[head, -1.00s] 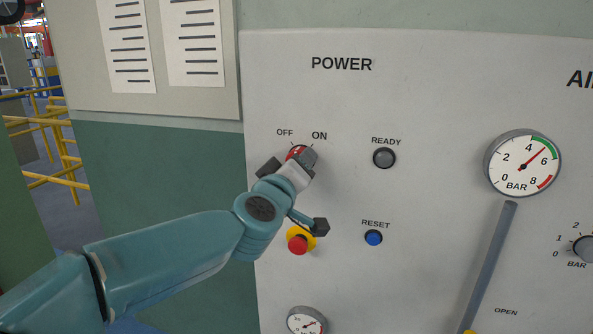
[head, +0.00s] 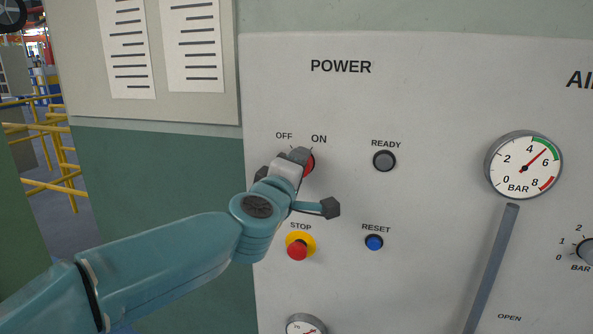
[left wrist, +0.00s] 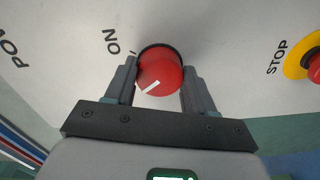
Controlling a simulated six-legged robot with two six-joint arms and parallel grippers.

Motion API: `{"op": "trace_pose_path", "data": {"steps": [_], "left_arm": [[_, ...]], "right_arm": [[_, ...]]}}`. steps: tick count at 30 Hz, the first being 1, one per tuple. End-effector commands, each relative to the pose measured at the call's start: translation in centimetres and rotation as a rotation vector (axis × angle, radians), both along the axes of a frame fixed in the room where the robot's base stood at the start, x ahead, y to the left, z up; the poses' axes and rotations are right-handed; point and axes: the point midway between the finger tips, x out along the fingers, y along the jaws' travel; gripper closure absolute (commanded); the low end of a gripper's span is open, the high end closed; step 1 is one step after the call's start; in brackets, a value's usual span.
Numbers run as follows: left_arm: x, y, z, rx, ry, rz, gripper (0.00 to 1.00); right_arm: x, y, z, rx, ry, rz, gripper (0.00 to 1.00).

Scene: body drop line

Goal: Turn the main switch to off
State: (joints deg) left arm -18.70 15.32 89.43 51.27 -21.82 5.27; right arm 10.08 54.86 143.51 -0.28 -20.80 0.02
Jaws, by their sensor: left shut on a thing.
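The main switch is a round red knob (head: 310,164) under the OFF and ON marks on the pale power panel (head: 430,110). My left gripper (head: 284,163) covers most of it in the head view. In the left wrist view the red knob (left wrist: 161,68) sits between the two fingers of my left gripper (left wrist: 160,82), which is shut on it. The knob's white pointer line is turned away from the ON label (left wrist: 112,45), toward the OFF side. The OFF label (head: 284,135) shows only in the head view. My right gripper is not in view.
The red stop button (head: 297,250) on its yellow base is just below my left wrist. The blue reset button (head: 374,242) and grey ready lamp (head: 384,161) are to the right. A pressure gauge (head: 524,165) and lever (head: 491,270) stand farther right.

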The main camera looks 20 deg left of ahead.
Motion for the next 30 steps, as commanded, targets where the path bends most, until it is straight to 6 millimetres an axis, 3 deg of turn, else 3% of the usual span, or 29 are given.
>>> {"op": "trace_pose_path", "data": {"steps": [9, 10, 12, 23, 26, 30], "left_arm": [[0.0, -0.1, 0.0, -0.007, 0.002, -0.002, 0.77], [0.0, -0.1, 0.0, -0.007, 0.002, -0.002, 0.43], [0.0, 0.0, 0.0, -0.006, 0.002, -0.002, 0.2], [-0.4, 0.0, 0.0, -0.004, 0.0, -0.001, 0.2], [-1.8, 0.0, 0.0, -0.004, -0.002, -0.002, 0.2], [-5.1, 0.2, 0.0, -0.005, -0.002, -0.003, 0.2]], "right_arm": [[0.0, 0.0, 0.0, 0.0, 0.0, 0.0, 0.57], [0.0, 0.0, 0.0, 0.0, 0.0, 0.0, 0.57], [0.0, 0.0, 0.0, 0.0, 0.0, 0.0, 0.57], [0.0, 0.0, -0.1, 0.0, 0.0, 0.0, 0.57], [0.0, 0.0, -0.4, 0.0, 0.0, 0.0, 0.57], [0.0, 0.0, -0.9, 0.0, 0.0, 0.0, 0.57]]}}
